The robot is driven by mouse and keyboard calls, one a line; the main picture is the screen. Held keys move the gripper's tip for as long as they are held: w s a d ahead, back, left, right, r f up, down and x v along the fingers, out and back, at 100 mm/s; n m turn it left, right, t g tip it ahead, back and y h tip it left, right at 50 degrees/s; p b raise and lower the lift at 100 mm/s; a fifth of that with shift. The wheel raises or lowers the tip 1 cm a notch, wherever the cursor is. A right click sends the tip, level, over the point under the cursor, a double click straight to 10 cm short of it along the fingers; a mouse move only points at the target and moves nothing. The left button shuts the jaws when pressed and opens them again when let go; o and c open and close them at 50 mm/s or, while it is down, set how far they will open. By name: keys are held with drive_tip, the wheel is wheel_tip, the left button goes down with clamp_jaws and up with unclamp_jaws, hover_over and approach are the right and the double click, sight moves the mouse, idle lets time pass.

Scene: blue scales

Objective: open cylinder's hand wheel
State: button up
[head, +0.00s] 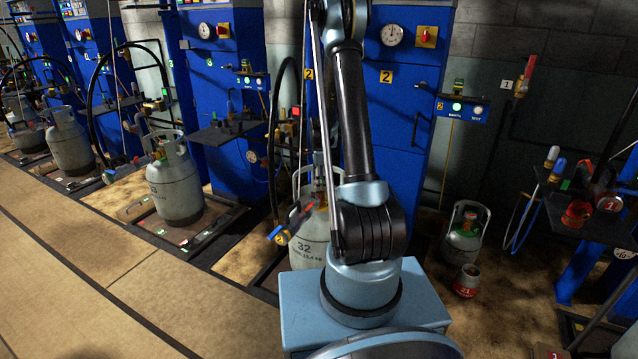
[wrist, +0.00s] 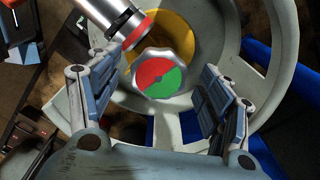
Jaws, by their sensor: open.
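In the wrist view, the hand wheel (wrist: 160,77) has a scalloped pale rim and a face split into red and green. It sits inside the pale ring-shaped collar of the cylinder (wrist: 283,62). My gripper (wrist: 161,80) is open, with one finger on each side of the wheel and visible gaps between. A silver connector with a red band (wrist: 128,28) meets the valve just above the wheel. In the head view, a grey cylinder marked 32 (head: 310,243) stands behind my arm, which hides part of it. My gripper cannot be made out there.
Blue filling stations (head: 228,95) line the wall. Another grey cylinder (head: 174,190) stands on a scale to the left. A small cylinder (head: 465,232) and a smaller red-and-grey one (head: 467,282) stand at right. A black rack (head: 590,235) is at far right. The left floor is clear.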

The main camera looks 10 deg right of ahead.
drive_tip(key=c, duration=1)
drive_tip(key=shift+c, duration=0.2)
